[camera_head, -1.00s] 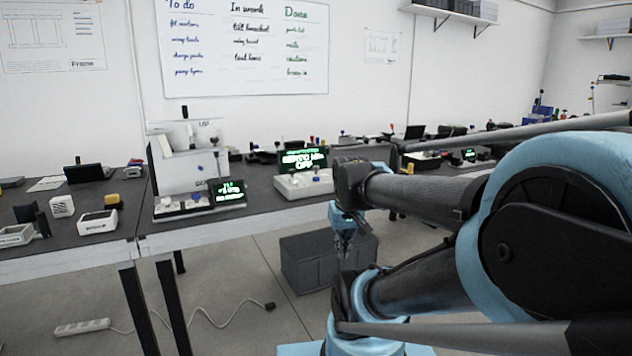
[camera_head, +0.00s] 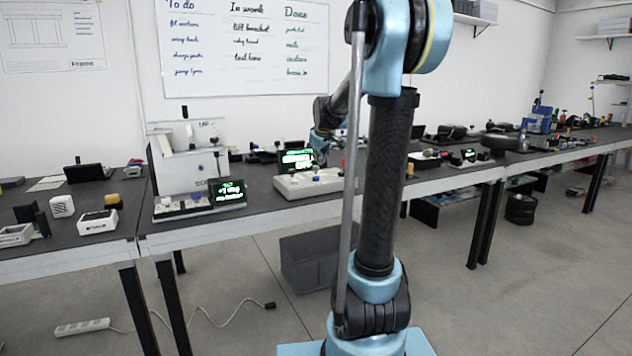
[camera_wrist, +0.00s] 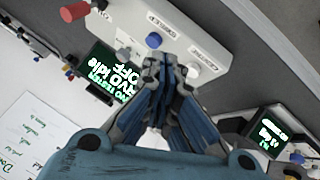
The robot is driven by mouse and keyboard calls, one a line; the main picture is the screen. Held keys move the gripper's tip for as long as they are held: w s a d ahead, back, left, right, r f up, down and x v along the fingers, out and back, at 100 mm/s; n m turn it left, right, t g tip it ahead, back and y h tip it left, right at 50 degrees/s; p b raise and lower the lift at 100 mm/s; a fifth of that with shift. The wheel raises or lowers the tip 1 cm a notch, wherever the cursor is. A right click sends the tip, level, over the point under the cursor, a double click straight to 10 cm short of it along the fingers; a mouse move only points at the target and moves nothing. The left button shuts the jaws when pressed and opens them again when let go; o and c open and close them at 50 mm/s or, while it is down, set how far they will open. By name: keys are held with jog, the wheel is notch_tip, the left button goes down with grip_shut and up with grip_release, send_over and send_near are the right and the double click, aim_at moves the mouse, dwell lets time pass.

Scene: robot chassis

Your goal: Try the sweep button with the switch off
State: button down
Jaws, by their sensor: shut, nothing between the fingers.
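A white tester box (camera_head: 305,185) stands on the bench with a lit green display (camera_head: 297,160) behind it. The box fills the top of the wrist view (camera_wrist: 205,25), where its display (camera_wrist: 118,75) shows partly hidden text with "Idle" and "OFF". Its panel has a blue button (camera_wrist: 153,40), a pale button (camera_wrist: 192,70) beside my fingers and a red-capped control (camera_wrist: 75,12) at the far left. Labels on the panel are too small to read surely. My gripper (camera_wrist: 160,62) is shut and empty, its tips over the panel near the blue button; contact cannot be told.
Another device with a green display (camera_head: 231,193) stands to the left of the box; it also shows in the wrist view (camera_wrist: 270,132). A white boxed unit (camera_head: 185,172) rises behind it. A grey crate (camera_head: 305,262) is under the bench. Several items crowd the bench to the right.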

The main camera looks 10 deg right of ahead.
jog(key=w+r+n+t, duration=0.1)
jog(key=w, duration=1.1)
jog(key=shift+a+n, duration=0.2)
jog(key=shift+n, duration=0.2)
send_over(316, 179)
jog(key=w, duration=0.2)
jog(key=shift+s+a+f, duration=0.15)
jog(key=shift+a+f, duration=0.05)
jog(key=shift+f, duration=2)
jog(key=shift+s+a+f, duration=0.1)
jog(key=shift+a+f, duration=0.05)
jog(key=shift+f, duration=2)
jog(key=shift+f, duration=0.1)
jog(key=shift+s+f, duration=0.1)
jog(key=shift+f, duration=0.15)
jog(key=shift+f, duration=0.5)
jog(key=shift+r, duration=0.95)
